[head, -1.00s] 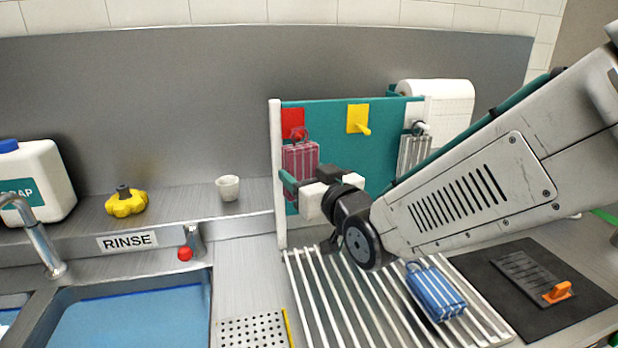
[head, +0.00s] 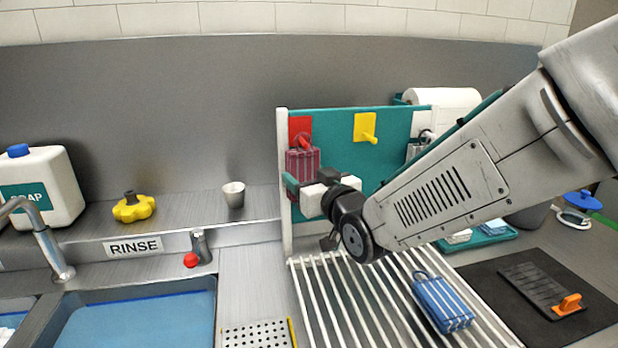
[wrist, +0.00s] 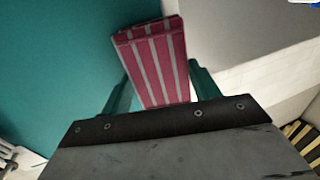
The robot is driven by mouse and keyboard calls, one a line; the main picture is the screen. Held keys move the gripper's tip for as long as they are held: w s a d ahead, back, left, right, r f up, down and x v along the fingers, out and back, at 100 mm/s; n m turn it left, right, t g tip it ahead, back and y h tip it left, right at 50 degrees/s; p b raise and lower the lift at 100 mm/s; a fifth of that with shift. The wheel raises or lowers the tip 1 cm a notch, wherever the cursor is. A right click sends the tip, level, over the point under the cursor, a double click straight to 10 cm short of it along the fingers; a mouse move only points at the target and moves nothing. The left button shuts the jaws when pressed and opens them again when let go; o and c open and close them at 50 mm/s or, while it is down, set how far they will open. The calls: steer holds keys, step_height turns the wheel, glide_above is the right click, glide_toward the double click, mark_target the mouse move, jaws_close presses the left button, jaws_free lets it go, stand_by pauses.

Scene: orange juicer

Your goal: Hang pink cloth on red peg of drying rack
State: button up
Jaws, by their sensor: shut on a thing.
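The pink striped cloth (head: 303,162) is upright in front of the teal board, just below the red peg (head: 304,141) at the board's upper left. In the wrist view the pink cloth (wrist: 153,60) stands between the two teal fingers. My gripper (head: 291,184) is shut on its lower part; the gripper also shows in the wrist view (wrist: 160,88). The cloth's loop is too small to make out, so I cannot tell whether it is around the peg. The drying rack (head: 282,180) has a white post at its left.
A yellow peg (head: 368,136) sits right of the red one. A grey striped cloth (head: 414,151) hangs farther right, partly behind my arm. A blue striped cloth (head: 443,303) lies on the white slats. A cup (head: 233,195) stands on the ledge to the left.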

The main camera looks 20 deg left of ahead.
stand_by(0.4)
steer(key=o, duration=1.1)
